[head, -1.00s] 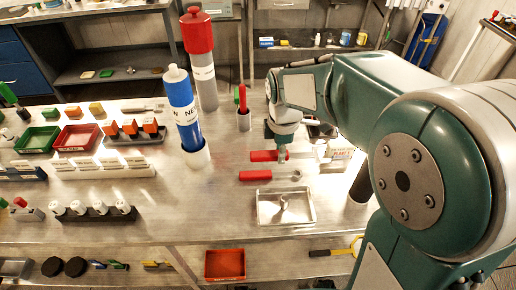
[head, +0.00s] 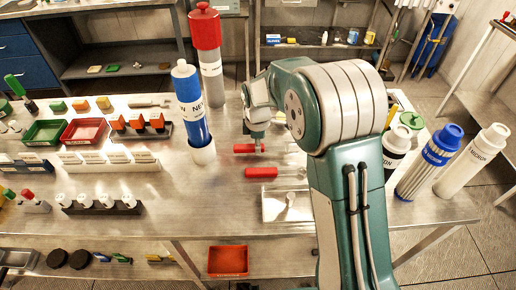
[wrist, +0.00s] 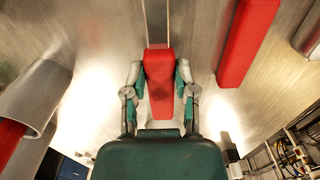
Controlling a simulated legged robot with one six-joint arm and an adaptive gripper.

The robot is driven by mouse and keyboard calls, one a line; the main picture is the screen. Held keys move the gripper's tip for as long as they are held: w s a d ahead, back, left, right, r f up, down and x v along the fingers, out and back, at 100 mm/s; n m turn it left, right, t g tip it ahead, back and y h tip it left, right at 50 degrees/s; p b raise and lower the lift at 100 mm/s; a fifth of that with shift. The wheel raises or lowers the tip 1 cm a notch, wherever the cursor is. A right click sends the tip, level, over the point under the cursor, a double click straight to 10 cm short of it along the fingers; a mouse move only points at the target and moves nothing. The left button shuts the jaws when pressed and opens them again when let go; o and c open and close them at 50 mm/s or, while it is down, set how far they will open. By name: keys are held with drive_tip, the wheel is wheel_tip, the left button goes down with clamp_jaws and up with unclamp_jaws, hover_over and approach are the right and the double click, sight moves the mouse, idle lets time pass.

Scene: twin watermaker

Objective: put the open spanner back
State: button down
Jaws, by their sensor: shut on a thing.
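My gripper (wrist: 160,95) is shut on the red handle (wrist: 159,75) of a tool, with one finger on each side. A flat metal shaft runs from that handle to the top edge of the wrist view, where its end is cut off, so I cannot confirm it is the open spanner. In the head view my gripper (head: 258,145) is at this red handle (head: 244,148), over the bench. A second red-handled tool (head: 262,172) lies just in front, its metal end pointing right; its handle also shows in the wrist view (wrist: 247,40). I cannot tell how high the held tool is.
A shallow metal tray (head: 288,204) lies at the bench front. The bench (head: 200,215) has bare room left of the tray.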

drive_tip(key=shift+f, duration=0.85)
drive_tip(key=shift+f, duration=0.1)
drive_tip(key=shift+c, duration=2)
unclamp_jaws()
wheel_tip(320, 180, up, 12)
drive_tip(key=shift+r, duration=0.2)
